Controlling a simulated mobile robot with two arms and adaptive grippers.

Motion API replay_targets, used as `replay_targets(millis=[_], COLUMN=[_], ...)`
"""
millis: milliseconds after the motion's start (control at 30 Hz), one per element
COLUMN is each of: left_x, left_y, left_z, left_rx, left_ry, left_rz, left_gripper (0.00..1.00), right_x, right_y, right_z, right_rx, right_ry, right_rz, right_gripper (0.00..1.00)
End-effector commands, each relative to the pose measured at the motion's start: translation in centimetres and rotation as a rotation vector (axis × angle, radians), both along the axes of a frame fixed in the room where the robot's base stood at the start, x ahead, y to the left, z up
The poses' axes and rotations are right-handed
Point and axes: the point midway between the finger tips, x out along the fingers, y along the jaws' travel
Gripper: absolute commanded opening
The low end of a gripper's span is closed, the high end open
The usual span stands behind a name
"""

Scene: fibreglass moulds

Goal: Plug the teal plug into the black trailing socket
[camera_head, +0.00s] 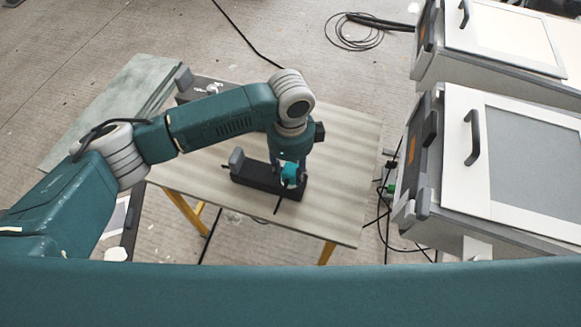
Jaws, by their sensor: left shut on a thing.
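The black trailing socket (262,178) lies on the table, a dark bar running from left to lower right. A grey block-shaped piece (236,158) stands up at its left end. My left gripper (289,166) points down over the right end of the socket. It is shut on the teal plug (291,174). The plug is at or just above the socket's right part; I cannot tell whether it is seated. A dark cable shows below the socket's right end. My right gripper is not in view.
The table (335,205) has yellow legs and free room around the socket. A greenish board (110,105) lies at its left. A dark box (200,86) is partly behind my arm. White-and-grey cabinets (500,165) stand at right, with loose cables between them and the table.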

Motion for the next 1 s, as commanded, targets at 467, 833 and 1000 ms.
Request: replay_targets(millis=[467,833,1000], left_x=[0.0,0.0,0.0], left_y=[0.0,0.0,0.0], left_z=[-0.4,-1.2,-1.2], left_rx=[0.0,0.0,0.0], left_ry=[0.0,0.0,0.0], left_rz=[0.001,0.001,0.001], left_gripper=[0.14,0.14,0.58], right_x=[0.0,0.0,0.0], right_y=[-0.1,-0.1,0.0], right_z=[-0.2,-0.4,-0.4], right_rx=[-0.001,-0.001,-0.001], right_ry=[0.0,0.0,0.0], right_rz=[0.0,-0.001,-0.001], right_gripper=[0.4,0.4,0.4])
